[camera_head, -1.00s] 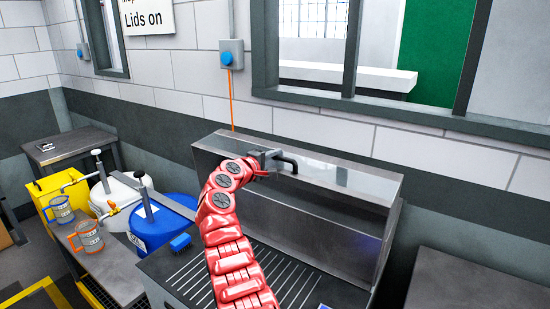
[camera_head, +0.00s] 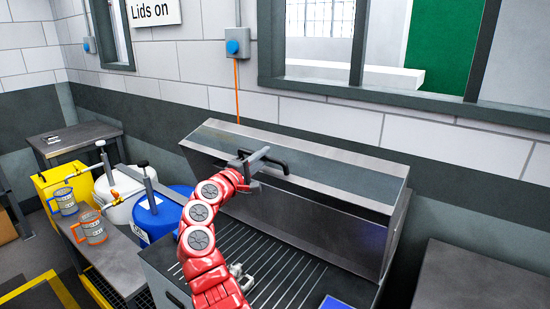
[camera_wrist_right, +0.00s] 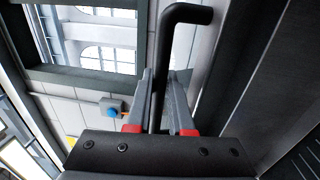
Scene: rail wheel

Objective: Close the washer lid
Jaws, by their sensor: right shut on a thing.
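The washer lid (camera_head: 300,172) is a long grey metal cover hinged at the back of the washer. It stands part open, tilted forward over the slotted washer top (camera_head: 290,268). A black bar handle (camera_head: 272,163) sits on its face. My right gripper (camera_head: 256,160) is shut on the handle, and the red arm reaches up to it from the front. In the right wrist view the black handle (camera_wrist_right: 180,14) runs between the two grey fingers. My left gripper is not in view.
A blue drum (camera_head: 162,212) and a white drum (camera_head: 122,188) stand left of the washer. A dark table (camera_head: 470,280) is at the right. A wall with a window rises behind.

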